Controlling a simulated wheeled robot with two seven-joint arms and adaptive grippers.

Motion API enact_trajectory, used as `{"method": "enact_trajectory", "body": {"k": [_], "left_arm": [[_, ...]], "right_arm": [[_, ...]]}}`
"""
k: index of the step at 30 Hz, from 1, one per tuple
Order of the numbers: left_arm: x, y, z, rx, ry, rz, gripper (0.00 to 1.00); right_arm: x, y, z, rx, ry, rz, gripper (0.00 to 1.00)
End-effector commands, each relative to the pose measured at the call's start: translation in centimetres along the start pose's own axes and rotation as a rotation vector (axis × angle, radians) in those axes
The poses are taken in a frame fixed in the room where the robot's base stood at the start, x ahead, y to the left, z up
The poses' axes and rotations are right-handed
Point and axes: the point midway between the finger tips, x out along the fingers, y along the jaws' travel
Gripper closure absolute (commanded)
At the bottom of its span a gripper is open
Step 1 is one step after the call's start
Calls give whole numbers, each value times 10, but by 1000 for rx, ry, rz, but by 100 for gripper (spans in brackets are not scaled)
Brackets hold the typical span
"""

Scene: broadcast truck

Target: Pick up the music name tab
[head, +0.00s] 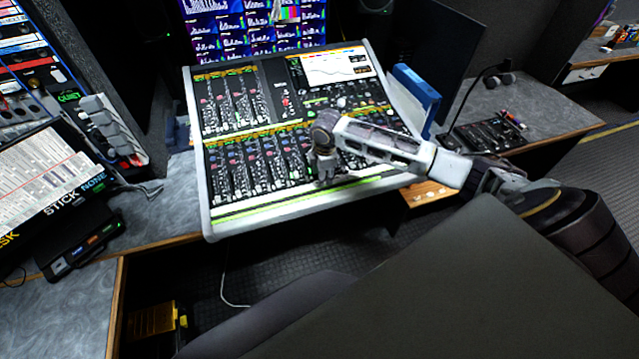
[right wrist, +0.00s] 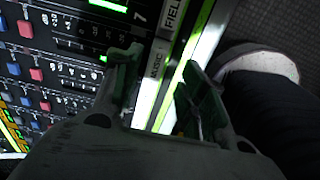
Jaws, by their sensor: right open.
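The music name tab (right wrist: 154,64) shows in the right wrist view as a pale strip with dark lettering, on the front edge of the mixing console (head: 205,190). My right gripper (right wrist: 160,75) is open, with one green-padded finger on each side of the strip near the MUSIC lettering. Nothing is visibly held, and I cannot tell whether the fingers touch the tab. In the head view my right gripper (head: 325,178) is pointed down over the console's front part, and the tab is too small to read. My left gripper is not in view.
A FIELD tab (right wrist: 173,14) lies just beyond the music tab. Fader rows with red and blue buttons (right wrist: 36,74) lie to the left. A blue binder-like object (head: 416,88) stands right of the console. A black box (head: 80,245) sits on the left desk.

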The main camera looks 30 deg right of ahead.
Motion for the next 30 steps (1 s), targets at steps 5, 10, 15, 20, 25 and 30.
{"method": "enact_trajectory", "body": {"k": [5,10,15,20,25,30], "left_arm": [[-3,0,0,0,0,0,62],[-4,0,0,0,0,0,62],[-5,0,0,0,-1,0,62],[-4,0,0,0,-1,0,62],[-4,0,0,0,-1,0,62],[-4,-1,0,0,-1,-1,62]], "right_arm": [[17,3,-3,0,0,-1,58],[34,3,-3,1,0,-1,58],[42,3,-3,-1,0,1,58],[42,3,-3,-1,0,1,58],[42,3,-3,-1,0,1,58],[42,3,-3,-1,0,1,67]]}}
